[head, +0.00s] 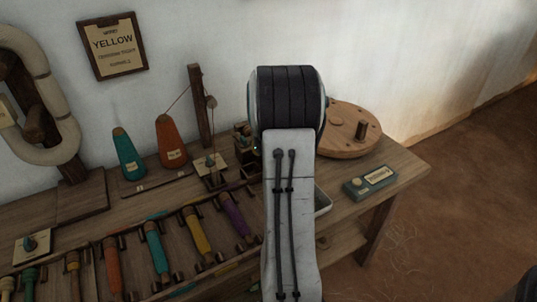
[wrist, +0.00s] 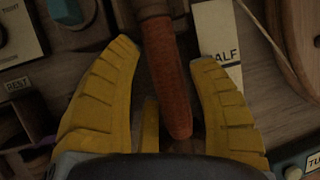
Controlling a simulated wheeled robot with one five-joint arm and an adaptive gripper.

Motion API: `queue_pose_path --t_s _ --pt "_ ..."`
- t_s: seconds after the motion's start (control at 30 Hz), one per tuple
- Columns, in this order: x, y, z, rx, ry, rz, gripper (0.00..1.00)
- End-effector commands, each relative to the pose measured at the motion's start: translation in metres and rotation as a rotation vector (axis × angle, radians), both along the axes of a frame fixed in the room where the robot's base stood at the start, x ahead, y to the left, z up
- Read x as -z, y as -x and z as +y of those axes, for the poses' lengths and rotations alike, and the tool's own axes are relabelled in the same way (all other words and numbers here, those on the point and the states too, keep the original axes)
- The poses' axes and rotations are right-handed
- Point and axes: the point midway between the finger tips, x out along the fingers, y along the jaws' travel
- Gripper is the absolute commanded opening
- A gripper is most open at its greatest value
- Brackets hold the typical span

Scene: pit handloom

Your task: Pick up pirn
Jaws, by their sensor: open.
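In the wrist view a rust-red wound pirn (wrist: 168,85) with a browner top end stands between the two yellow fingers of my gripper (wrist: 165,54). The fingers are spread, with a gap showing on both sides of it. The pirn's lower end reaches down towards the palm. In the head view my own arm hides the gripper and this pirn. Other pirns lie in a row on the bench there: an orange one (head: 112,265), a teal one (head: 157,250), a yellow one (head: 197,237) and a purple one (head: 236,217).
A white card reading "HALF" (wrist: 217,42) is beside the right finger. A round wooden disc (head: 350,130) and a small labelled box (head: 370,182) are on the bench's right. Teal (head: 128,155) and orange (head: 170,142) cones stand at the back. A "YELLOW" sign (head: 112,45) hangs above.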

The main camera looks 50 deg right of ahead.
Motion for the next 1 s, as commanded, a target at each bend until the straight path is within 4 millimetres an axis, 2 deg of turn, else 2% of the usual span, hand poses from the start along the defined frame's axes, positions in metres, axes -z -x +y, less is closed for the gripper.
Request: queue_pose_path --t_s 0.3,0.33,0.9,1.0 --pt "0.0039 0.0 0.0 0.0 0.0 0.0 0.54" --pt "0.0037 0.0 0.0001 0.0 0.0 0.0 0.57" --pt "0.0036 0.0001 0.0004 0.0 -0.001 0.001 0.06" --pt "0.0036 0.0 0.0004 0.0 -0.001 0.001 0.05"
